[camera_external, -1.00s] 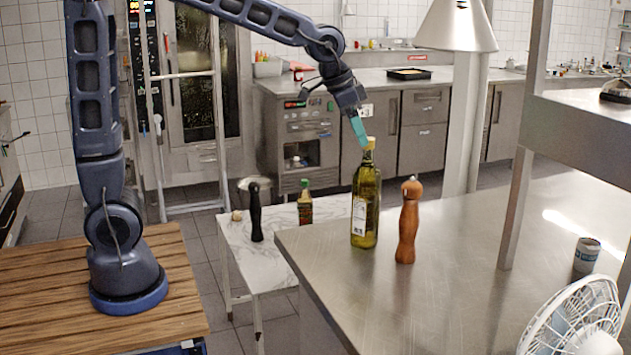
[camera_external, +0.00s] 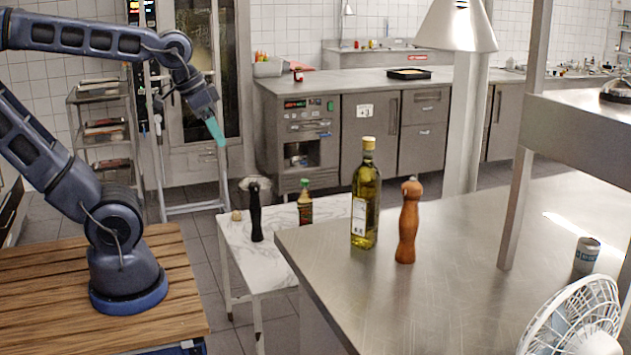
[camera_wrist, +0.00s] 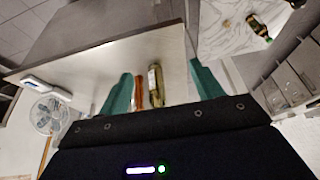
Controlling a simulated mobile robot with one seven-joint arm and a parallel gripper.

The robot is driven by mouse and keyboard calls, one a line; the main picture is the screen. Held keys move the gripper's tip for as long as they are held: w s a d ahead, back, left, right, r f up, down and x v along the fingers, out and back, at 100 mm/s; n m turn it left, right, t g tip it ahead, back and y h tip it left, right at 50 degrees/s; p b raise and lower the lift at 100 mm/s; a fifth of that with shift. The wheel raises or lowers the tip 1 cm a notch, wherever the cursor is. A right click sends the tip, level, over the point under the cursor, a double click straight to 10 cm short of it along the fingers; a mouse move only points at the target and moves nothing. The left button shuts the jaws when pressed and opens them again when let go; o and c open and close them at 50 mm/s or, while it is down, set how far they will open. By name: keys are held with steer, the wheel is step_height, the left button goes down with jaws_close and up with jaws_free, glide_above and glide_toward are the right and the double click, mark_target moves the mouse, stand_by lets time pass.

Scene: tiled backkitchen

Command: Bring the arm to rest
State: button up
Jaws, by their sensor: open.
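My gripper (camera_external: 217,131) hangs in the air left of the steel counter, with its teal fingers pointing down and to the right. In the wrist view the two teal fingers of my gripper (camera_wrist: 158,85) stand wide apart with nothing held between them. My arm is folded back over the wooden-topped base at the left. The tall oil bottle (camera_external: 366,205) stands upright on the steel counter, apart from my gripper. The wooden pepper mill (camera_external: 408,225) stands upright beside it. The bottle (camera_wrist: 155,84) and the mill (camera_wrist: 139,92) also show far off in the wrist view.
The low marble table (camera_external: 275,255) holds a dark mill (camera_external: 255,212), a small bottle (camera_external: 304,205) and a small pale round item (camera_external: 236,215). A can (camera_external: 586,254) and a white fan (camera_external: 575,325) are at the right. Oven and rack stand behind my arm.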

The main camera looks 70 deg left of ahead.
steer(key=shift+s+a+f, duration=0.1)
steer(key=shift+s+f, duration=0.1)
steer(key=shift+s, duration=0.2)
steer(key=shift+s+a+f, duration=0.1)
steer(key=shift+s+f, duration=0.05)
steer(key=shift+s, duration=0.25)
